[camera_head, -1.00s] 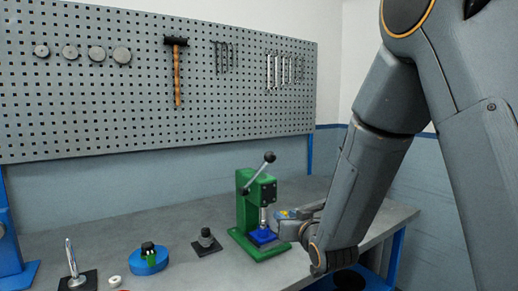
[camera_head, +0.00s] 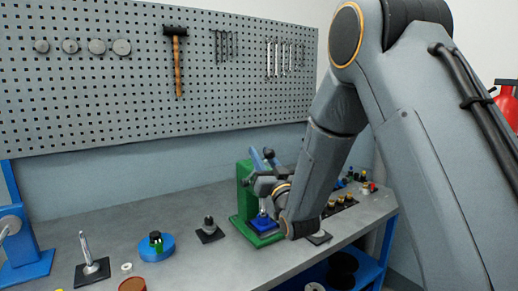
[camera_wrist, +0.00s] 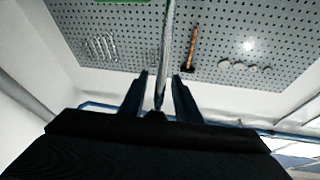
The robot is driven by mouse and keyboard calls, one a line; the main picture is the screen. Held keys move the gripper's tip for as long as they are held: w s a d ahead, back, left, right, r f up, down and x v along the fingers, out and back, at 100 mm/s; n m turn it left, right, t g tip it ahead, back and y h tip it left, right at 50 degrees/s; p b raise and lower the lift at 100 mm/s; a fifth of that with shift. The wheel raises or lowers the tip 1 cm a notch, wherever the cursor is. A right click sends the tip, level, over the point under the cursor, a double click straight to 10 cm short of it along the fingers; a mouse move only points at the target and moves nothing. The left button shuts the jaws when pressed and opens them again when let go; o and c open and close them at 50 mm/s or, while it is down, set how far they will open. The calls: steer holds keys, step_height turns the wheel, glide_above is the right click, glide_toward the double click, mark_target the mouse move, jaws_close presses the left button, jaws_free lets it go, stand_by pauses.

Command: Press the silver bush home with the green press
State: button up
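The green press (camera_head: 243,200) stands on the bench, with a blue holder (camera_head: 264,222) on its base under the silver ram. The silver bush cannot be made out for certain there. The press lever, a silver rod (camera_wrist: 167,30), runs between my fingers in the wrist view. My gripper (camera_wrist: 161,78) is open, with a finger on each side of the rod and gaps showing between. In the head view my gripper (camera_head: 262,160) is at the press's upper front, tilted upward, and hides part of the lever and press head.
Left of the press are a black plate with a grey part (camera_head: 209,231), a blue round base (camera_head: 156,247), a white ring (camera_head: 127,267) and a post on a plate (camera_head: 90,262). Small parts (camera_head: 341,203) stand to the right. A pegboard (camera_head: 120,85) is behind.

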steer(key=shift+w+a+r, duration=0.25)
steer(key=shift+w, duration=0.4)
